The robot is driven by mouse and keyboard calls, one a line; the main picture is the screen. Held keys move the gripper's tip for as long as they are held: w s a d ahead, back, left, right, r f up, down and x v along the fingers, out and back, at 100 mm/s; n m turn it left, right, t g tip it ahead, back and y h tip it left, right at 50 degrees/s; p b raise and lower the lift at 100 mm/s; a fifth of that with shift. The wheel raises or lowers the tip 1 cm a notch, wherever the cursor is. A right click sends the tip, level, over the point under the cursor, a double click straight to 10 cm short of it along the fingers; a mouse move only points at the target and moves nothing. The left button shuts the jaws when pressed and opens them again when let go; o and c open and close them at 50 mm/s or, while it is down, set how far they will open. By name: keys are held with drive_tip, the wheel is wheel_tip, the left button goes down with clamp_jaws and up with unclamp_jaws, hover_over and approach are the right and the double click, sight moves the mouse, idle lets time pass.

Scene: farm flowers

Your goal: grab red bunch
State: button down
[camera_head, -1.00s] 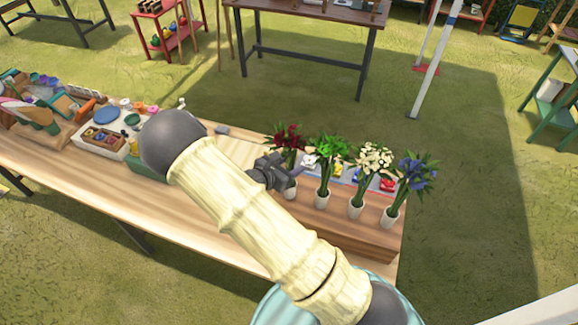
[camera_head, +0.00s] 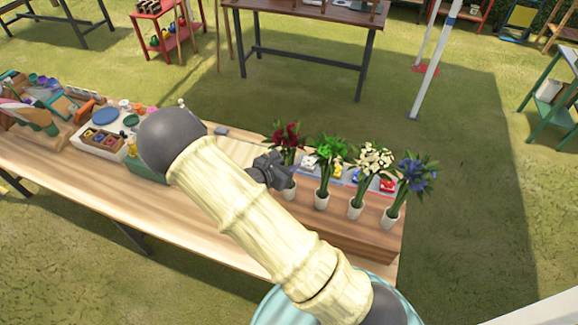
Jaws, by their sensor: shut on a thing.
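The red bunch (camera_head: 287,136) has dark red blooms and green leaves. It stands at the left end of a row of bunches on the wooden table, above a white vase (camera_head: 290,190). My gripper (camera_head: 282,174) is shut on the stems of the red bunch, just above the vase. My arm hides part of the gripper's near side. I cannot tell whether the stem ends are still inside the vase.
Close to the right stand a green bunch (camera_head: 327,152), a cream bunch (camera_head: 371,165) and a blue bunch (camera_head: 414,178), each in a white vase. Small coloured items lie behind them. A white tray (camera_head: 92,146) and other goods fill the table's left part.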

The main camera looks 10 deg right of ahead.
sight(289, 130)
wheel_tip(289, 130, up, 17)
drive_tip(key=shift+r+b, duration=0.1)
drive_tip(key=shift+b, duration=1.1)
